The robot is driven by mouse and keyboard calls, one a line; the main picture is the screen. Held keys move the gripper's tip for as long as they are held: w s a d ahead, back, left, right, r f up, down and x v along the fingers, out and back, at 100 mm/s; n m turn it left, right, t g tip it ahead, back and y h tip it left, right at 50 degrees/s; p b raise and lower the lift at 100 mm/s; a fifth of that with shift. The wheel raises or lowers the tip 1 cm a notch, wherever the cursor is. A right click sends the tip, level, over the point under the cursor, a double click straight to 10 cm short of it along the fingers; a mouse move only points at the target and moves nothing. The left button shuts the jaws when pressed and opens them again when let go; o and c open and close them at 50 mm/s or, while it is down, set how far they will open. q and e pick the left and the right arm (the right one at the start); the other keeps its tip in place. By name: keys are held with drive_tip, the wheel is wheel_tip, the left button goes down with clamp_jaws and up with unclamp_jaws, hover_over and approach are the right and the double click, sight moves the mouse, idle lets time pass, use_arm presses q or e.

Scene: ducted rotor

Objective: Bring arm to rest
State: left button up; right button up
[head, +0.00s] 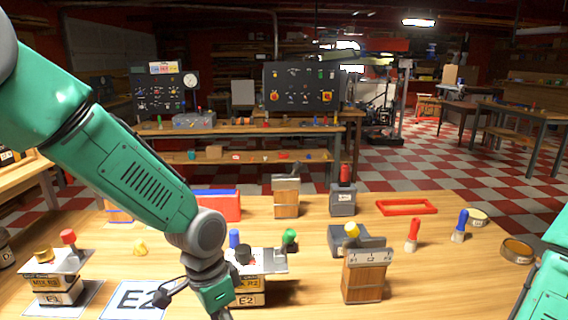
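My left arm (130,170) is teal and grey and slants down from the upper left over the wooden table. Its gripper (188,300) is low in the picture, in front of a labelled box (250,300) and over the right side of a white card marked E2 (126,297). One dark finger shows; the rest is cut off or hidden, so its opening and any contact are unclear. My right arm (548,292) shows only as teal links at the lower right edge. Its gripper is out of view.
The table (310,225) holds a labelled box (55,288) at left, wooden blocks (366,278), grey blocks (343,200), a red frame (406,207), red (413,234) and blue (461,226) handled pieces, and round dishes (517,250). A bench with panels stands behind.

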use_arm(q)
drive_tip(key=s+a+f+n+b, duration=0.1)
drive_tip(key=s+a+f+n, duration=0.25)
drive_tip(key=s+f, duration=0.45)
drive_tip(key=s+a+f+n, duration=0.2)
drive_tip(key=s+a+f, duration=0.3)
drive_tip(key=f, duration=0.5)
use_arm(e)
drive_tip(key=s+d+f+m+g+h, duration=0.2)
drive_tip(key=s+d+f+g+h, duration=0.4)
drive_tip(key=s+f, duration=0.6)
use_arm(q)
drive_tip(key=s+a+f+n, duration=0.1)
drive_tip(key=s+a+n, duration=0.1)
drive_tip(key=s+a, duration=0.2)
drive_tip(key=s+a+f+n+t+y+b, duration=0.1)
drive_tip(key=s+a, duration=0.3)
drive_tip(key=s, duration=0.4)
drive_tip(key=shift+s+a+f+n, duration=0.25)
drive_tip(key=shift+a+f+n, duration=0.15)
drive_tip(key=shift+f+n, duration=0.4)
use_arm(e)
drive_tip(key=s+d+f+m+g+h, duration=0.2)
drive_tip(key=s+d+f+h, duration=0.2)
drive_tip(key=s+d, duration=0.4)
drive_tip(key=shift+d+f+m+h, duration=0.3)
drive_tip(key=shift+d+f, duration=0.6)
drive_tip(key=shift+d, duration=0.1)
